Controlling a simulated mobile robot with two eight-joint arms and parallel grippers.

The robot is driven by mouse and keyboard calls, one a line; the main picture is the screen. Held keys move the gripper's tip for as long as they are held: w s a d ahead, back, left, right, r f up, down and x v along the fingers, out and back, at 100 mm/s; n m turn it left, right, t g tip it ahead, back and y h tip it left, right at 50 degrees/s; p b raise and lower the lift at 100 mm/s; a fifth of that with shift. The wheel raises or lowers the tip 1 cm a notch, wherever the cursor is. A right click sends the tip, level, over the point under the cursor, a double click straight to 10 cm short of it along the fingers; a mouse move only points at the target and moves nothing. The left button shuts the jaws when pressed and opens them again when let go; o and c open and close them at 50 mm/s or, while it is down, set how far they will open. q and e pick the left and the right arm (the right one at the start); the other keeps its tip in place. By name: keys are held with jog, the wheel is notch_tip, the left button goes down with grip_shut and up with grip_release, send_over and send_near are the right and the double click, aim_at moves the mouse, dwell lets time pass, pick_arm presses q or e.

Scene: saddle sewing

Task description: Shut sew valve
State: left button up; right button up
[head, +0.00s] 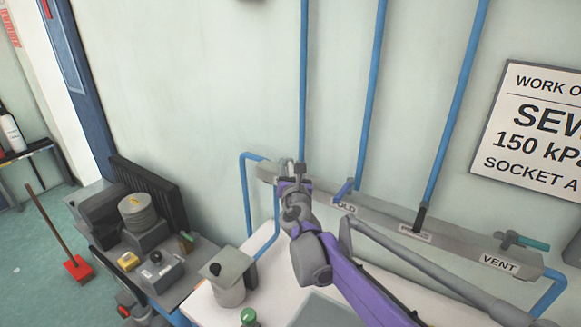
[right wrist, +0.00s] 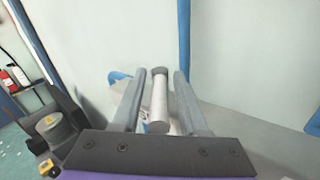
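A grey valve manifold (head: 385,217) runs along the wall, with labels reading FOLD and VENT; the label at its left end is hidden. My right gripper (head: 293,178) is at that left end, beneath a blue pipe, and covers the valve there. In the right wrist view, a light grey rod with a dark cap (right wrist: 159,100), seemingly that valve's handle, stands between the two fingers. Gaps show on both sides of the rod, so the gripper is open around it. My left gripper is not in view.
The VENT valve has a teal handle (head: 526,241). Blue pipes (head: 371,95) rise up the wall. A white table (head: 263,293) holds a lidded pot (head: 230,289). A grey bench with a machine (head: 146,238) stands at left. A sign (head: 534,130) hangs at right.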

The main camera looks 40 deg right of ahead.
jog(key=shift+o, duration=0.2)
jog(key=v, duration=1)
jog(key=shift+s+a+b, duration=0.25)
jog(key=shift+s+b, duration=0.05)
jog(key=shift+b, duration=0.1)
